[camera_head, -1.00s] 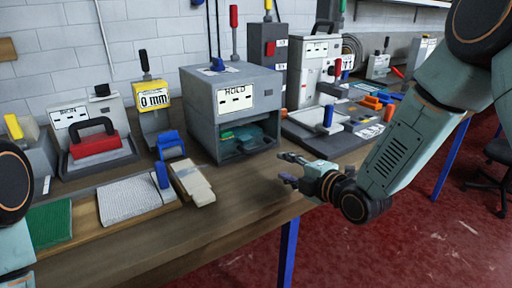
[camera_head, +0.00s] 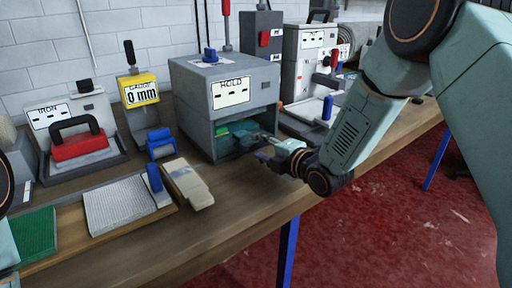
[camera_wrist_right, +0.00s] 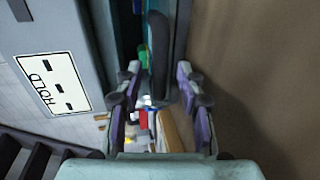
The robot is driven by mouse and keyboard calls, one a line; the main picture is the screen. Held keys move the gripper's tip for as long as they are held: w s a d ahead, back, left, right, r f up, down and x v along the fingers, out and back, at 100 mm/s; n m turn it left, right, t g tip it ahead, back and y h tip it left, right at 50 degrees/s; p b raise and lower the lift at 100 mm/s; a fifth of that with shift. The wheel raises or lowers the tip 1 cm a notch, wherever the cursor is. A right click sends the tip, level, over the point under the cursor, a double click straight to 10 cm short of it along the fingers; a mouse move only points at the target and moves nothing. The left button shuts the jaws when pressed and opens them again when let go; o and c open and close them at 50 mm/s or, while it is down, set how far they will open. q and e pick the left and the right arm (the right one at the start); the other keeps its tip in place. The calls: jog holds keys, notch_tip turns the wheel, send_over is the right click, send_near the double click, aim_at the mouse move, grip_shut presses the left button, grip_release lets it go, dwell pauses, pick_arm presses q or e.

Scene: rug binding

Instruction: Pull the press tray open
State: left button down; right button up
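The grey press (camera_head: 225,100) with a HOLD label stands on the bench in the head view. Its tray (camera_head: 228,152) sits in the low front opening with teal-green material inside. My right gripper (camera_head: 262,146) is at the right side of that opening. In the right wrist view its purple-padded fingers (camera_wrist_right: 158,78) are spread apart, with the dark upright bar of the tray handle (camera_wrist_right: 158,45) between and just beyond them. I cannot tell whether the fingers touch it. My left gripper is out of view.
A red-handled iron (camera_head: 80,142), a yellow 0 mm gauge (camera_head: 140,92), a blue clamp (camera_head: 160,143) and a pale block (camera_head: 187,184) stand left of the press. The bench front (camera_head: 240,200) before the opening is clear. A blue cylinder (camera_head: 327,107) stands to the right.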

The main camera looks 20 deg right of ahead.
jog(key=shift+x, duration=1)
jog(key=shift+w, duration=0.1)
grip_shut()
